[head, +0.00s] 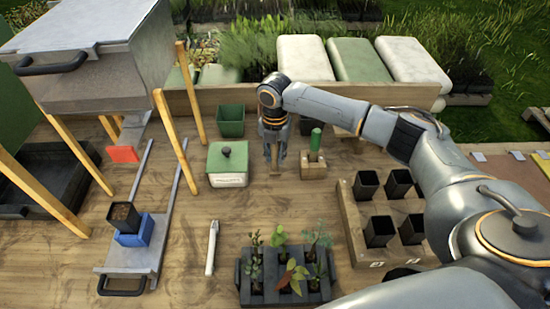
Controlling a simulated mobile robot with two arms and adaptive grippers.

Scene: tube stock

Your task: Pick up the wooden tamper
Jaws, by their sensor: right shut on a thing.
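My right gripper (274,157) is at the back middle of the wooden table, pointing down. It is shut on the wooden tamper (276,181), whose pale wooden lower part shows below the fingers. The rest of the tamper is hidden by the gripper, and I cannot tell whether it touches the table. My left gripper is not in view.
A wooden block (313,171) holding a green-handled tool stands just right of the gripper. A green-lidded pot (228,164) stands to the left. A green planter (230,121) is behind. A seedling tray (285,297) and a rack of black pots (357,236) stand nearer.

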